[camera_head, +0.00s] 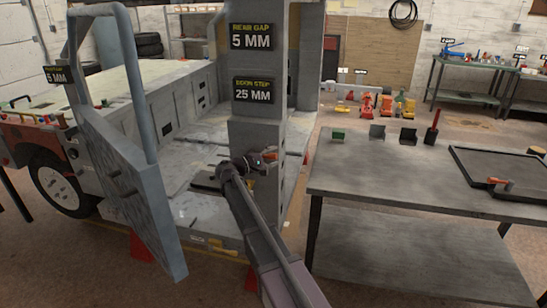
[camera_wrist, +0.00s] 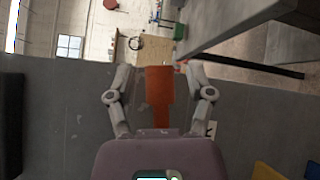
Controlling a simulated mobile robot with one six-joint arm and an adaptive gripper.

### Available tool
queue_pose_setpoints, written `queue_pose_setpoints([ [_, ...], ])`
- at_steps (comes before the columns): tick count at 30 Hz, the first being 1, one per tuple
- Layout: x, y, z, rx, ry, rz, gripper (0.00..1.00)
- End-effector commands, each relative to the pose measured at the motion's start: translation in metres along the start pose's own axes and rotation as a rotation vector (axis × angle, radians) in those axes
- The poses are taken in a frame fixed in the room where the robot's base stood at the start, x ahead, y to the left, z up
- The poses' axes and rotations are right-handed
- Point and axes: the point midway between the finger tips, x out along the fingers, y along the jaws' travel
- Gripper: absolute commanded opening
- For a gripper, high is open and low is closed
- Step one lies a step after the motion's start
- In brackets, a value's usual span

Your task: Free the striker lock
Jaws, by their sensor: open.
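My gripper (camera_head: 262,160) is at the inner side of the grey door pillar (camera_head: 254,130), below its two label plates. In the wrist view my gripper (camera_wrist: 158,72) is open, with one finger on each side of an orange flat piece (camera_wrist: 160,88). Gaps show between this piece and both fingers. It looks like the striker lock's lever, but I cannot be sure. A small bit of orange (camera_head: 270,156) shows by the gripper in the head view. The striker itself is too small and covered to make out. The grey door (camera_head: 120,185) stands open at the left.
A grey workbench (camera_head: 400,185) stands at the right, with small bins, a red-handled tool (camera_head: 432,130) and a black tray (camera_head: 500,172). The vehicle body (camera_head: 170,100) lies behind the door. Floor is open in front of the door.

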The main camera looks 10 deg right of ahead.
Motion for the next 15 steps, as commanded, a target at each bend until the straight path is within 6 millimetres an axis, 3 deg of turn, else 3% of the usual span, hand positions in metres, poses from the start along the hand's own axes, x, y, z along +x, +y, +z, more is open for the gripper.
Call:
queue_pose_setpoints([
  [5,-0.0001,0.0,0.0,0.0,0.0,0.0,0.68],
  [12,-0.0002,0.0,0.0,0.0,0.0,0.0,0.0],
  [15,-0.0001,0.0,0.0,0.0,0.0,0.0,0.0],
])
